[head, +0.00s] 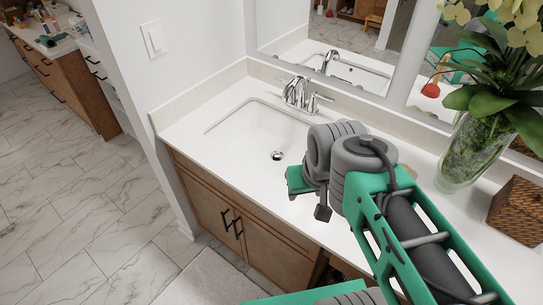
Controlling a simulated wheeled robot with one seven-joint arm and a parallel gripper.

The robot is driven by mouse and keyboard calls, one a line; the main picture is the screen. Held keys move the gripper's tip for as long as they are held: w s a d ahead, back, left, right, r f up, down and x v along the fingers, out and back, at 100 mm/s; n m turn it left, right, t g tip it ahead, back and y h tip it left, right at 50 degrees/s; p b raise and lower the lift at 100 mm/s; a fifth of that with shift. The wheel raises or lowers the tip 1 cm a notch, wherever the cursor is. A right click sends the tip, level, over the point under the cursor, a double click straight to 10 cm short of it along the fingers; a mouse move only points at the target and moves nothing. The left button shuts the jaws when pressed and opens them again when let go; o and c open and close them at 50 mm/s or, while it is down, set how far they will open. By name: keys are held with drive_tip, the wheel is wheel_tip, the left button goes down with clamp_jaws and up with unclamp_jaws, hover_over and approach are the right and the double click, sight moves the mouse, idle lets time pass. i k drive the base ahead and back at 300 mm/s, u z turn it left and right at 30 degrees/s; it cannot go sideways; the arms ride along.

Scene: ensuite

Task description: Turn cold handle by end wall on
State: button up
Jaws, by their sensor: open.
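A chrome faucet (298,92) stands behind the white rectangular sink basin (258,130), near the back edge of the counter. The faucet has a right handle (314,103); its other handle is on the side toward the end wall (165,75), bunched with the spout and hard to make out. I cannot tell either handle's exact angle, and no water can be made out. My gripper (309,200) is open over the front right of the basin, nearer to me than the faucet and apart from it. My wrist hides part of the basin's right side.
A mirror (335,55) rises behind the counter (190,125) and reflects the faucet. A glass vase (468,150) with leafy flowers and a woven box (516,208) stand at the right. Wooden cabinets (225,200) are below; tiled floor (80,200) is open at left.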

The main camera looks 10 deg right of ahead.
sight(313, 94)
drive_tip(key=k, duration=0.5)
drive_tip(key=u, duration=1.65)
drive_tip(key=i, duration=1.9)
drive_tip(key=z, duration=3.25)
drive_tip(key=i, duration=0.5)
drive_tip(key=u, duration=0.05)
